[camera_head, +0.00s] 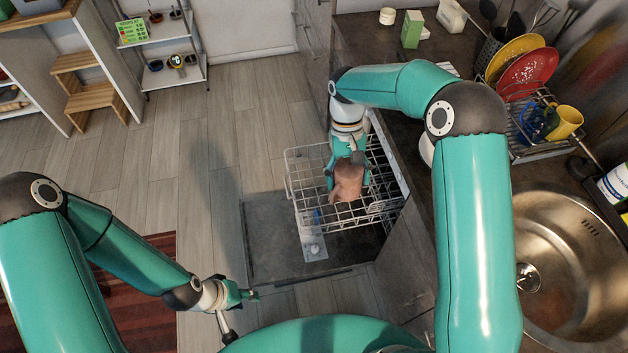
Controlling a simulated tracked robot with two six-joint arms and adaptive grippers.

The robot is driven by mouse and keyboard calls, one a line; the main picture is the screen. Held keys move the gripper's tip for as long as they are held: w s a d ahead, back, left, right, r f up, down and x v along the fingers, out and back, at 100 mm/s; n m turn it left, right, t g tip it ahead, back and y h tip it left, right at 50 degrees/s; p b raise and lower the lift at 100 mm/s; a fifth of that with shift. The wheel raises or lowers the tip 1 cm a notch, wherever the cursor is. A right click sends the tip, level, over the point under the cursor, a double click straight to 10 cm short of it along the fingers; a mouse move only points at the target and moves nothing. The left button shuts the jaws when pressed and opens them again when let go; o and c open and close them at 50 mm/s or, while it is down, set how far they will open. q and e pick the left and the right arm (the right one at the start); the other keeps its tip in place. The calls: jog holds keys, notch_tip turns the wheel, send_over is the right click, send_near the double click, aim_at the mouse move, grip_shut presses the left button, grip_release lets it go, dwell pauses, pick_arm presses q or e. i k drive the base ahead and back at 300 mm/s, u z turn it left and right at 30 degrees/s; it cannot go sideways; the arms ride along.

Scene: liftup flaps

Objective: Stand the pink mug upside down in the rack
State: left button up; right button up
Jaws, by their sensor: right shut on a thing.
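The pink mug (347,181) is a dull pink shape at the end of my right arm, over the pulled-out white wire dishwasher rack (304,183). My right gripper (347,163) is shut on the mug, and its fingers hide part of it. I cannot tell which way the mug's opening faces or whether it touches the rack. My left gripper (248,295) is low at the bottom left of the rack, apart from it. Its fingers are too small and edge-on to tell whether they are open.
The lowered dishwasher door (268,250) lies under the rack. The dark counter (372,45) runs along the right, with a dish drainer (545,143) and a steel sink (570,270). The drainer holds plates and a yellow mug (566,122). The floor to the left (190,150) is clear.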

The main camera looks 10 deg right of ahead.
aim_at(319, 169)
jog(key=u, duration=0.6)
jog(key=k, duration=0.4)
jog(key=z, duration=0.7)
jog(key=k, duration=0.85)
jog(key=z, duration=0.25)
jog(key=i, duration=0.55)
jog(key=u, duration=1.1)
jog(key=i, duration=1.25)
jog(key=z, duration=0.15)
